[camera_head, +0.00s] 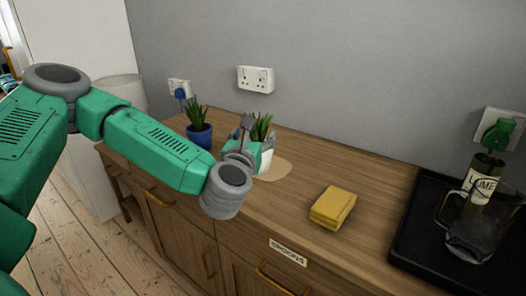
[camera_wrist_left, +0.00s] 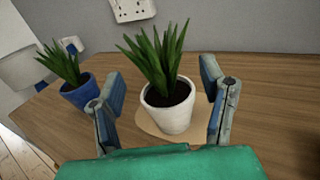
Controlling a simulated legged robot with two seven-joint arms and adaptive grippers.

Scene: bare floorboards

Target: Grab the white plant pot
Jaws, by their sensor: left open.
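The white plant pot (camera_wrist_left: 168,114) holds a spiky green plant and stands upright on a light round mat (camera_wrist_left: 196,130) on the counter. In the head view the pot (camera_head: 266,160) is partly hidden behind my left gripper (camera_head: 252,142). In the left wrist view my left gripper (camera_wrist_left: 165,105) is open, with one finger on each side of the white pot. I see gaps between the pot and both fingers, and cannot tell how far the fingers reach around it. My right gripper is in neither view.
A blue plant pot (camera_head: 199,135) stands left of the white one, close to the left finger in the wrist view. A yellow sponge-like block (camera_head: 332,207) lies on the wooden counter (camera_head: 290,200). A black tray (camera_head: 425,240) with a glass jug and bottle is at the right.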

